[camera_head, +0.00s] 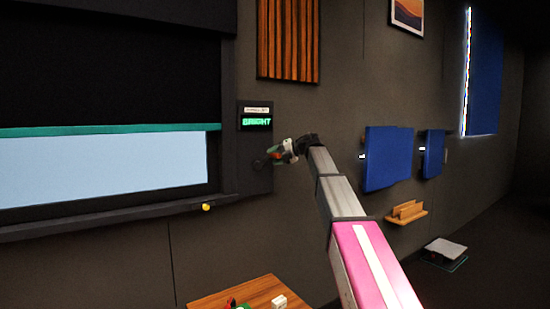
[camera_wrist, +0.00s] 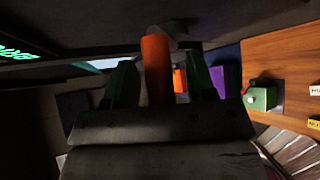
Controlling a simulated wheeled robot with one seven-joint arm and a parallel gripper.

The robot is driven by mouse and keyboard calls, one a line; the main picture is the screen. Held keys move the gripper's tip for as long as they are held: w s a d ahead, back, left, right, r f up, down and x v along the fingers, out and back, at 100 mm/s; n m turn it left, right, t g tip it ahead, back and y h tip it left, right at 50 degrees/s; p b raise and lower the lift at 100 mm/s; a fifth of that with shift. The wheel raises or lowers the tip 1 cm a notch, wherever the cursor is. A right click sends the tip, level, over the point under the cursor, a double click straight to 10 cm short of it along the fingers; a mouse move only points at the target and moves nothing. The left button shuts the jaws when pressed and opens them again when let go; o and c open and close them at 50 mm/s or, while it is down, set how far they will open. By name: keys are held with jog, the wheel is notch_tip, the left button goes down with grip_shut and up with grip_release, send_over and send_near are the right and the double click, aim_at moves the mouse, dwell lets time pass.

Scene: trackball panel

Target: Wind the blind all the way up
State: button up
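The dark blind (camera_head: 110,60) covers the upper part of the window, with its teal bottom bar (camera_head: 110,130) about midway. Pale glass (camera_head: 105,168) shows below the bar. A dark wall panel (camera_head: 253,150) stands right of the window, with a green lit display (camera_head: 256,122) reading BRIGHT. My gripper (camera_head: 282,152) is at the panel's lower part, below the display. In the wrist view, my gripper (camera_wrist: 160,82) has its two dark green fingers apart, on either side of an orange upright handle (camera_wrist: 156,65). Gaps show beside the handle. Its mounting is partly hidden.
A wooden table (camera_head: 240,295) with small items stands below the panel; it also shows in the wrist view (camera_wrist: 285,60). A yellow knob (camera_head: 207,206) sits on the window ledge. Blue panels (camera_head: 388,158) and a wooden shelf (camera_head: 406,212) are on the wall to the right.

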jog(key=v, duration=1.1)
jog(key=shift+w+a, duration=0.1)
